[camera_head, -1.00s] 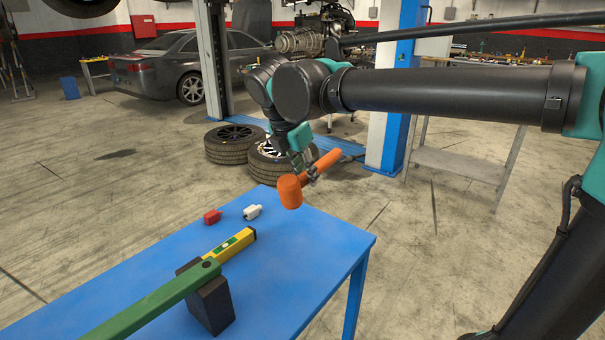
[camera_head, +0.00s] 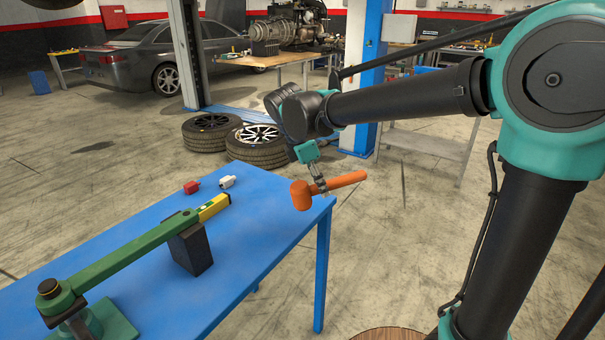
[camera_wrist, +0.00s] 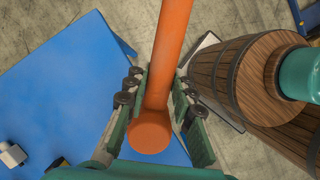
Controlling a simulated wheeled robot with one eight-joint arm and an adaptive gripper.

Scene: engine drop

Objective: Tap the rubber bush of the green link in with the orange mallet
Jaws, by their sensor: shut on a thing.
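The green link (camera_head: 130,248) runs from a green stand (camera_head: 95,325) at the lower left to a black block (camera_head: 192,252) that supports its far end on the blue table. A small dark bush (camera_head: 187,214) shows on that far end, too small to tell how deep it sits. My gripper (camera_head: 318,187) is shut on the handle of the orange mallet (camera_head: 301,196), close to the head. It holds the mallet in the air near the table's right corner, to the right of the link and apart from it. The mallet also shows between my fingers in the wrist view (camera_wrist: 153,132).
A yellow level (camera_head: 214,207) lies just beyond the link's end. A red block (camera_head: 191,187) and a white block (camera_head: 227,181) lie behind it on the blue table (camera_head: 258,225). The table's right part is clear. Tyres (camera_head: 255,147) lie on the floor behind.

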